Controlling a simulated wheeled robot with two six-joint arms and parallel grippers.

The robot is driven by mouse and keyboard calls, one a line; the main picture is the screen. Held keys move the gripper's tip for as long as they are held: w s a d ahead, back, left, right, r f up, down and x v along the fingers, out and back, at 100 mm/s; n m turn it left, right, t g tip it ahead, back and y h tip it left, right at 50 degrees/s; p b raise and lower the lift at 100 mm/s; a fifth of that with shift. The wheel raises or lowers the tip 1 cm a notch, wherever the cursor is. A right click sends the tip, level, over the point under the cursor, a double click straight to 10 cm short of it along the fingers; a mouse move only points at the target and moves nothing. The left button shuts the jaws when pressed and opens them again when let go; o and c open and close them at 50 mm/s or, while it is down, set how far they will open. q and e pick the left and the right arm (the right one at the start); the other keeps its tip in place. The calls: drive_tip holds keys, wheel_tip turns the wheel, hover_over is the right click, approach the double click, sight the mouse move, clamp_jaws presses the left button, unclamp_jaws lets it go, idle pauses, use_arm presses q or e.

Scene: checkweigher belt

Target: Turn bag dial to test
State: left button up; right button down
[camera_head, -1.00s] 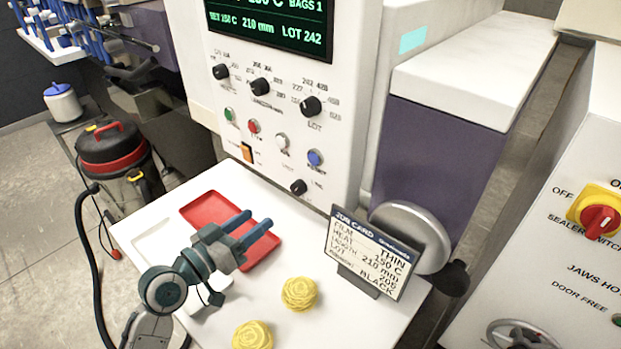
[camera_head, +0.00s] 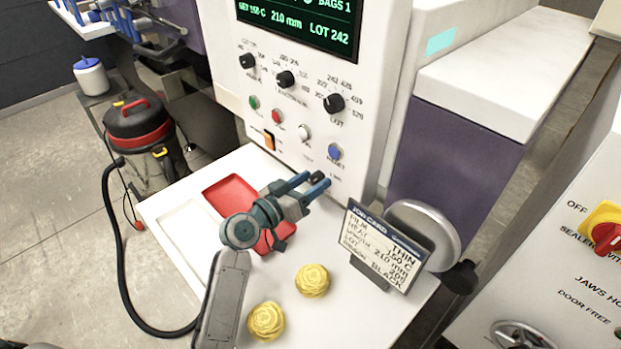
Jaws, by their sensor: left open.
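The white control panel (camera_head: 300,110) has three black dials in a row: left (camera_head: 247,62), middle (camera_head: 286,79) and right (camera_head: 334,103), the right one marked LOT. A fourth small black dial (camera_head: 317,177) sits low on the panel, below the blue button (camera_head: 335,152), partly hidden by my gripper. Its label is too small to read, so I cannot tell which dial is the bag dial. My left gripper (camera_head: 306,183) is open, its fingers pointing at the panel close by this low dial. I cannot tell whether they touch it. My right gripper is not in view.
The white shelf (camera_head: 345,312) below bears a red tray (camera_head: 222,193), two yellow rolls (camera_head: 312,281) (camera_head: 265,321) and a job card (camera_head: 383,250) on a stand right of my gripper. A green-text display (camera_head: 300,20) is above. A sealer switch (camera_head: 606,232) is far right.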

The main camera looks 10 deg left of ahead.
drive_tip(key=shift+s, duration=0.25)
use_arm(q)
drive_tip(key=c, duration=1)
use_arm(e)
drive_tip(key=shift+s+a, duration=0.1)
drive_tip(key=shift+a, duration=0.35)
use_arm(q)
drive_tip(key=shift+o, duration=0.2)
drive_tip(key=shift+n, duration=0.3)
drive_tip(key=n+p, duration=0.1)
drive_tip(key=n, duration=0.2)
drive_tip(key=n+p, duration=0.1)
drive_tip(key=n, duration=0.2)
drive_tip(key=shift+w, duration=0.1)
drive_tip(key=n+p, duration=0.1)
drive_tip(key=n, duration=0.2)
drive_tip(key=shift+n, duration=0.4)
drive_tip(key=shift+n+p, duration=0.5)
drive_tip(key=shift+n, duration=0.2)
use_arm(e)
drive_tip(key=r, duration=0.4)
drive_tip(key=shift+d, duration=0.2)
use_arm(q)
drive_tip(key=shift+f, duration=0.1)
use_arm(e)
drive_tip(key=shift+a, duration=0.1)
